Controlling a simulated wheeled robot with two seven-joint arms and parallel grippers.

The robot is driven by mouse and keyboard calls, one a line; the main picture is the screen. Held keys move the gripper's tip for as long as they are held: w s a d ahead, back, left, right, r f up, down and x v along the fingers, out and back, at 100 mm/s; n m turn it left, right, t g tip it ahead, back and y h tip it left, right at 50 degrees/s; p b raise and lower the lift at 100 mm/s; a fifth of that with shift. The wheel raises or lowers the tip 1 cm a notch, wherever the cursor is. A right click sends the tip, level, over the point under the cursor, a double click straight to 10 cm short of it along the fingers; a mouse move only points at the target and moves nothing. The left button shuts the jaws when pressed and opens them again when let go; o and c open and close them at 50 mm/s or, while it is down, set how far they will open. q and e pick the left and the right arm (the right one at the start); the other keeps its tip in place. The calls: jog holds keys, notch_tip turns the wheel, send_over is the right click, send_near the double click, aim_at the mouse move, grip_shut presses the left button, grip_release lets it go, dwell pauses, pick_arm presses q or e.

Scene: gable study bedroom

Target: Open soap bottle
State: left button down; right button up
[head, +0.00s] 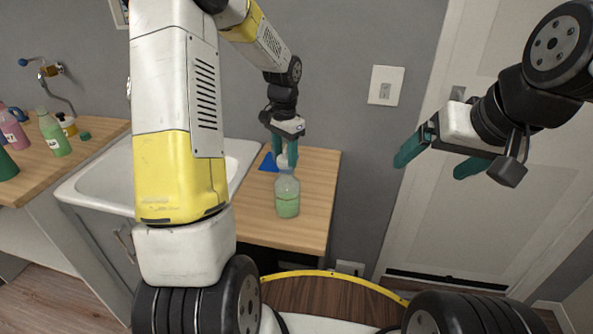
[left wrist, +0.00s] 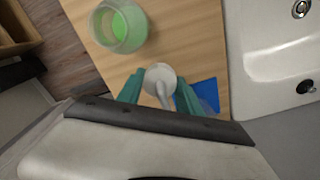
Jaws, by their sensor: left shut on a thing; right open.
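The soap bottle (head: 287,198), clear with green liquid, stands upright on the wooden counter below my left gripper (head: 284,160). In the left wrist view the bottle (left wrist: 120,27) shows from above. My left gripper's teal fingers are shut on a white pump top (left wrist: 160,76). Bare wood shows between the pump top and the bottle in that view, so they look apart. In the head view the pump top is partly hidden by the fingers, just above the bottle. My right gripper (head: 437,160) is open and empty, in the air at the right by the door.
The counter (head: 318,185) has a blue flat item (head: 268,162) behind the bottle. A white sink (head: 88,186) is left of it. Several bottles, one pink (head: 14,130) and one light green (head: 54,134), stand on the far-left counter (head: 98,137). A white door (head: 440,215) is at the right.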

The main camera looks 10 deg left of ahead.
pick_arm(q)
notch_tip(320, 180, down, 10)
jog(key=shift+r, duration=0.25)
jog(key=shift+f, duration=0.1)
jog(key=c, duration=0.8)
grip_release()
notch_tip(320, 180, up, 12)
jog(key=shift+r, duration=0.1)
jog(key=s+r+n+t, duration=0.3)
jog(key=s+r, duration=0.9)
jog(key=r, duration=0.1)
jog(key=s+d+r+n+t+h, duration=0.2)
jog(key=s+r+n+t, duration=0.1)
jog(key=s, duration=0.9)
jog(key=shift+s, duration=0.3)
